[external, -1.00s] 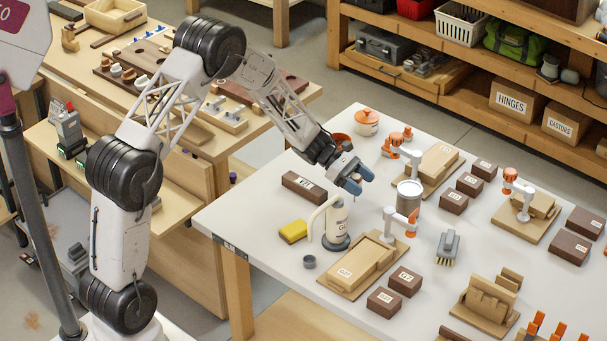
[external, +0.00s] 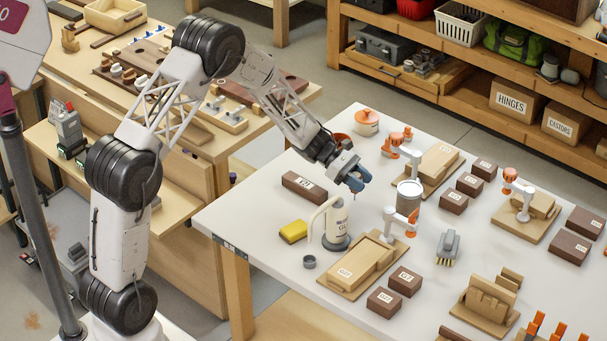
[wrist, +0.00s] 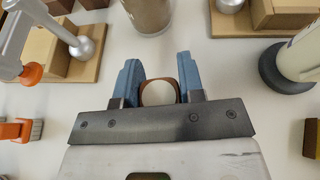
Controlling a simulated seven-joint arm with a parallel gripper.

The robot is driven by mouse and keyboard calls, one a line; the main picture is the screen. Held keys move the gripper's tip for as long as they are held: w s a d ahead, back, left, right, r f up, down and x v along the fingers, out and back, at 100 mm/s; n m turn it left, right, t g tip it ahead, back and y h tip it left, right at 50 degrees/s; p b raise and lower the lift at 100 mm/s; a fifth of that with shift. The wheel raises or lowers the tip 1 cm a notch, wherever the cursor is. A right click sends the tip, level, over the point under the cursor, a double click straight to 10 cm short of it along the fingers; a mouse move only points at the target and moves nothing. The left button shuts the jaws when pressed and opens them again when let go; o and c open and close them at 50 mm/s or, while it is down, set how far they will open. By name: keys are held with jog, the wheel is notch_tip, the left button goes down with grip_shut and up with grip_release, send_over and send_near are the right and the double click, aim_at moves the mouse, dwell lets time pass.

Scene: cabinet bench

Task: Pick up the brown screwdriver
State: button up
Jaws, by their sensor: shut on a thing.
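My gripper (external: 354,177) is over the white table, near the cream bottle (external: 337,222). Its blue fingers (wrist: 158,72) are shut on a brown round thing with a pale end (wrist: 158,93), which looks like the handle of the brown screwdriver seen end-on. In the external view only a thin shaft (external: 354,197) shows below the fingertips, and the fingers hide the handle. I cannot tell from these frames whether its tip touches the table.
A yellow sponge (external: 293,231) and dark brown block (external: 304,185) lie left of the bottle. A grey canister (external: 410,196) and clamp boards (external: 436,165) stand to the right. An orange-lidded pot (external: 367,122) is behind. Bare table lies between them.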

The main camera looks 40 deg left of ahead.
notch_tip(320, 180, up, 9)
jog(key=shift+r, duration=0.2)
dwell(0.3)
dwell(0.6)
